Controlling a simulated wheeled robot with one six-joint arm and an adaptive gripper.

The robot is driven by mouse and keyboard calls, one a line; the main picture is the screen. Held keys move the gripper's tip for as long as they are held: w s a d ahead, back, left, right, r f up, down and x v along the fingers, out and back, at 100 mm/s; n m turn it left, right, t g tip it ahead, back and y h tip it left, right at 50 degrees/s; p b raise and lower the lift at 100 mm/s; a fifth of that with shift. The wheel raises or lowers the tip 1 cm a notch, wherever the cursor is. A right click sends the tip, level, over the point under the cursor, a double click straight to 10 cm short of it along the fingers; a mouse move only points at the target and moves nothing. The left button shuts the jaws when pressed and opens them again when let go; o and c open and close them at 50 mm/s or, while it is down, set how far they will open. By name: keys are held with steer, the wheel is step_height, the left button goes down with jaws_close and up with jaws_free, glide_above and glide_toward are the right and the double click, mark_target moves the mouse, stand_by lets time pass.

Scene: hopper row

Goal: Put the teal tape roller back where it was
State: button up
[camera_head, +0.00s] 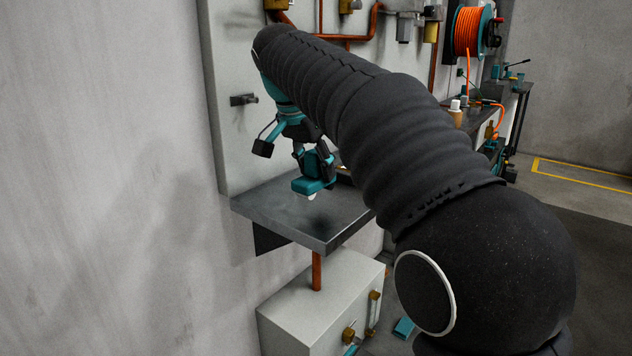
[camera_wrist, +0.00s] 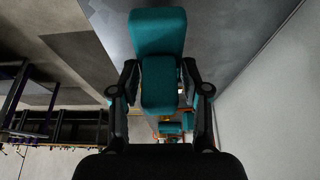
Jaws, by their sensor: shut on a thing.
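The teal tape roller (camera_head: 313,186) is a blocky teal piece with a small white part at its lower end. My gripper (camera_head: 314,163) is shut on it, above the dark grey shelf tray (camera_head: 265,207). In the wrist view the tape roller (camera_wrist: 158,35) sits between the two black fingers of my gripper (camera_wrist: 158,85), with its wider end pointing away from me. A grey flat surface shows behind it there. I cannot tell the exact gap between the roller and the tray. My arm hides part of the tray's right side.
A black peg (camera_head: 243,99) sticks out of the pale wall panel (camera_head: 225,130). A white cabinet (camera_head: 310,300) with brass fittings stands below the tray. An orange hose reel (camera_head: 470,32) and a cluttered bench are at the right. A teal object (camera_head: 403,327) lies low beside the cabinet.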

mark_target(316, 180)
steer(key=shift+f, duration=1.55)
steer(key=shift+f+b, duration=0.1)
steer(key=shift+b, duration=0.25)
steer(key=o, duration=1.3)
steer(key=shift+c, duration=0.2)
steer(key=p+v, duration=0.3)
steer(key=v, duration=0.9)
